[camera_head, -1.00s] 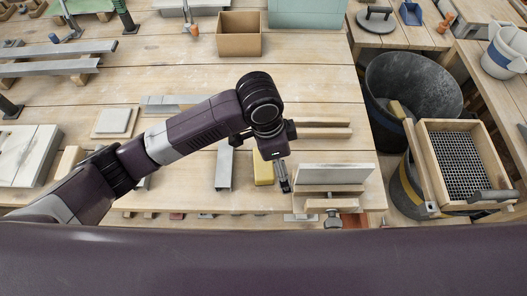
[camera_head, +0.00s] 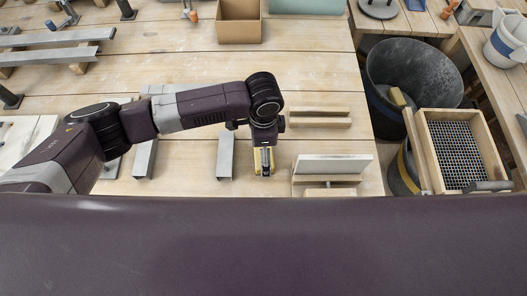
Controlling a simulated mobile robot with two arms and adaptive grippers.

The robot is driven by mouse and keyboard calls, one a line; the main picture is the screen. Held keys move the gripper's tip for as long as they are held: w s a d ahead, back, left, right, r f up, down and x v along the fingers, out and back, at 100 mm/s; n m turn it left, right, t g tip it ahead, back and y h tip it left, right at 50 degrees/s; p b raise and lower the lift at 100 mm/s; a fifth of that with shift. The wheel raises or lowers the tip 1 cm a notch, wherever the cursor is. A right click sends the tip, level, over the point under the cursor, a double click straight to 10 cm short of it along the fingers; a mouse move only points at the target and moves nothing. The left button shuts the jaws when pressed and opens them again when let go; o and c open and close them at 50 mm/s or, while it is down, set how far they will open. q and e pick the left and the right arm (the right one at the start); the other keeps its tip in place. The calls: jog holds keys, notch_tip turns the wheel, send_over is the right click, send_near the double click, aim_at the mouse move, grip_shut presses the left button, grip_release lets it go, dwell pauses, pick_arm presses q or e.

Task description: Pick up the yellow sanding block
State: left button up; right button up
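The yellow sanding block (camera_head: 258,169) lies on the wooden worktop near its front edge, mostly hidden behind my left gripper. Only narrow yellow strips show on both sides of the fingers. My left gripper (camera_head: 265,171) points down over the block, with its arm coming in from the left. The fingers overlap the block in this view. I cannot tell whether they touch it or how far apart they are. My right gripper is not in view.
A grey metal channel (camera_head: 225,157) lies just left of the block. A pale board on a wooden stand (camera_head: 331,167) is close on the right. Wooden strips (camera_head: 319,122) lie behind it. A black bucket (camera_head: 405,75) and a sieve (camera_head: 455,150) stand off the worktop's right edge.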

pick_arm(q)
jog(key=shift+f, duration=0.1)
jog(key=shift+c, duration=0.3)
jog(key=c, duration=1.2)
jog(key=shift+c, duration=0.2)
notch_tip(320, 180, up, 20)
jog(key=b, duration=0.3)
jog(key=o, duration=0.5)
jog(key=c, duration=0.5)
